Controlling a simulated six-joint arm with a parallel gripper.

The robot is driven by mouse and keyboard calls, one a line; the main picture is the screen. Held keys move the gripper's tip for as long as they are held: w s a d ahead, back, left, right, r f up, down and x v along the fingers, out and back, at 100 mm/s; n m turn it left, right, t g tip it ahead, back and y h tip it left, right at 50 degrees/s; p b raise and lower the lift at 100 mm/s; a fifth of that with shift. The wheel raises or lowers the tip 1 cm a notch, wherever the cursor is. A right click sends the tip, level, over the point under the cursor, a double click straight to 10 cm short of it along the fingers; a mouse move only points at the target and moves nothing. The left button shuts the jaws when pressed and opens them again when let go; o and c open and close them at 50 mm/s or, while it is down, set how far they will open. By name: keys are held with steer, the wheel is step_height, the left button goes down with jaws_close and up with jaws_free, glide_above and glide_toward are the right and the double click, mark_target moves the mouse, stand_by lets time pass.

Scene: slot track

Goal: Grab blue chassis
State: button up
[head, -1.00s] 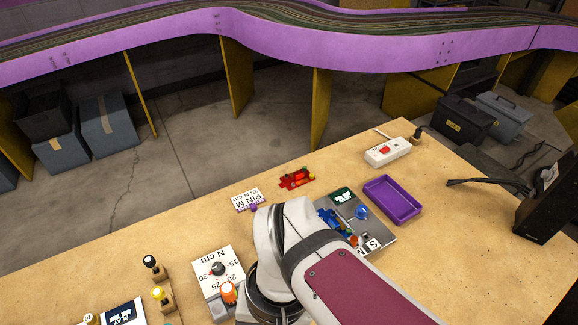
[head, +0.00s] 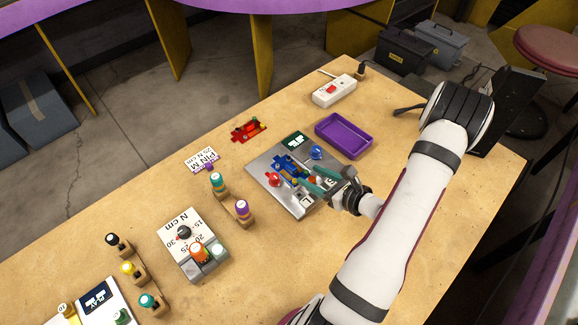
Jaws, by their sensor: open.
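The blue chassis (head: 288,167) lies on the grey plate (head: 268,184) in the middle of the bench. My gripper (head: 312,177) comes in from the right, low over the plate, with its teal fingers spread beside the right end of the chassis. The gripper is open. Whether a finger touches the chassis I cannot tell. The fingers and wrist hide part of the plate and the chassis's right end.
A purple tray (head: 343,136), a red chassis (head: 248,130) and a white switch box (head: 334,91) lie behind. Bottles and a dial box (head: 190,243) stand left.

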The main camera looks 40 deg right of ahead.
mark_target(291, 166)
steer(key=x, duration=0.8)
steer(key=shift+r, duration=0.1)
jaws_close()
